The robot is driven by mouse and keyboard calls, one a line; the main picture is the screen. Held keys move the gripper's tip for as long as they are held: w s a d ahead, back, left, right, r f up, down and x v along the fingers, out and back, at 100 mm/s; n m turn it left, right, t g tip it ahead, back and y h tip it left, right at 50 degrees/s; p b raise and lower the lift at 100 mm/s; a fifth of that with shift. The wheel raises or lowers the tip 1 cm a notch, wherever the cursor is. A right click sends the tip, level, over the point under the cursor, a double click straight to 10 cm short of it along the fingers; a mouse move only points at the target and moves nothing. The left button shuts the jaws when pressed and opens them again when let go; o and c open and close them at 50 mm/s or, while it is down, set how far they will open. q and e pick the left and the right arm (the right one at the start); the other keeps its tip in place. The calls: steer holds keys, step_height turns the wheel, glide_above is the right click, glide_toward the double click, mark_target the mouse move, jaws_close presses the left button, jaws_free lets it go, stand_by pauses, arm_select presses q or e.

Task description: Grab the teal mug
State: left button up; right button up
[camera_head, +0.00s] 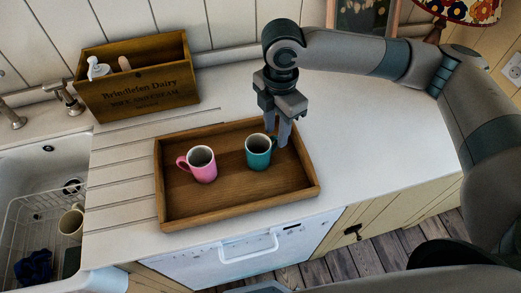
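The teal mug (258,154) stands upright on the right part of a wooden tray (240,203). A pink mug (203,168) stands to its left on the same tray, its handle to the left. My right gripper (279,134) points down at the right rear side of the teal mug. Its two fingers show apart, one partly behind the mug and one beside its right side. I cannot tell whether they touch it. The mug's handle is hard to make out beside the fingers. My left gripper is out of view.
The tray has low raised walls and sits on the white counter (360,150). A wooden box (140,88) with bottles stands at the back left. A sink (25,165) with a rack and a cream mug (72,222) lies at the left. Counter right of the tray is clear.

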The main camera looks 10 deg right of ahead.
mark_target(264, 150)
steer(key=shift+d+f+p, duration=0.1)
steer(key=shift+f+p, duration=0.35)
steer(key=shift+f, duration=0.15)
step_height(264, 150, down, 3)
steer(key=shift+d+f+p, duration=0.1)
steer(key=shift+d+p, duration=0.05)
steer(key=shift+p, duration=0.45)
steer(key=shift+f, duration=0.4)
steer(key=shift+w, duration=0.1)
jaws_close()
